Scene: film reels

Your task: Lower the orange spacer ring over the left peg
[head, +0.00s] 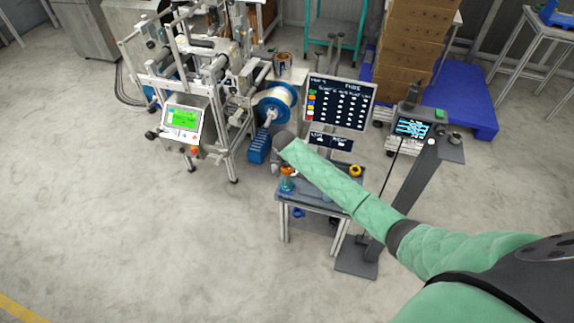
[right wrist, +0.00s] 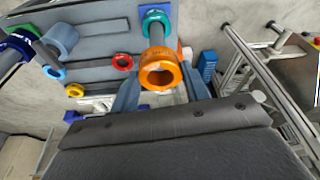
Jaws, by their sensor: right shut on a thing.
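The orange spacer ring (right wrist: 160,78) is between the fingers of my right gripper (right wrist: 160,90), which is shut on it. In the right wrist view a grey peg (right wrist: 157,36) rises from a blue base patch with a teal ring around its foot. The orange ring is at the peg's near end; I cannot tell whether the peg's tip is inside its hole. In the head view this is the left peg's side, and the orange ring (head: 287,184) shows below my right wrist, which hides most of the peg. My left gripper is not in view.
A second peg (right wrist: 12,58) stands at the left of the wrist view.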

